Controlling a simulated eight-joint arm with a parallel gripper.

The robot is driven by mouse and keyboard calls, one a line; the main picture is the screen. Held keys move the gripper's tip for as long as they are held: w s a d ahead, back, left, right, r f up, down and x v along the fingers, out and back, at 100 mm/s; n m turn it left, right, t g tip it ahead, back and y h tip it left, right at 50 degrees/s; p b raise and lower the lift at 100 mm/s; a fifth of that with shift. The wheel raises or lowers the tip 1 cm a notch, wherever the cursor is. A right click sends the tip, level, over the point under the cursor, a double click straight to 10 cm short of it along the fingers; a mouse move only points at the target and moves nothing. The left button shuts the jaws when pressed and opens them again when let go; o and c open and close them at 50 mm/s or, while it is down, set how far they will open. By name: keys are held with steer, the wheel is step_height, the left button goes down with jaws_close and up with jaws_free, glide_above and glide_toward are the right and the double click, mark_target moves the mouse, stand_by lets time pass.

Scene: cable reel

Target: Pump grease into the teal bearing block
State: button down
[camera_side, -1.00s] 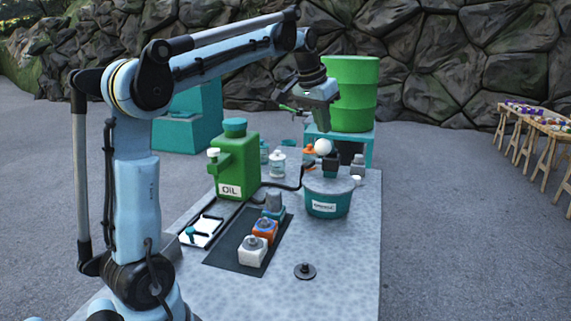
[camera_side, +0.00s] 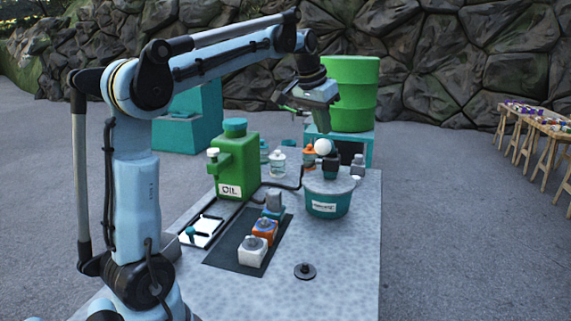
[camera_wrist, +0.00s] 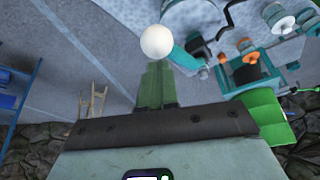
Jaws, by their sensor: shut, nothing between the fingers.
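The teal bearing block (camera_side: 273,213) sits at the far end of a dark mat, with a grey piece standing on top of it. A teal grease bucket (camera_side: 327,203) with a dark pump head stands to its right. The pump's white ball knob (camera_side: 323,147) is above the bucket. My gripper (camera_side: 321,122) is shut and empty, pointing down just above the knob. In the wrist view the green fingers (camera_wrist: 155,78) are together, with the white knob (camera_wrist: 157,42) just beyond their tips; I cannot tell whether they touch.
An orange block (camera_side: 264,231) and a white block (camera_side: 252,251) share the mat (camera_side: 226,253). A green oil can (camera_side: 236,168) stands to the left, with a black hose (camera_side: 282,186) beside it. Small bottles (camera_side: 277,163) stand behind.

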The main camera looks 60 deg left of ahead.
steer(key=shift+f, duration=6.1)
steer(key=shift+r, duration=7)
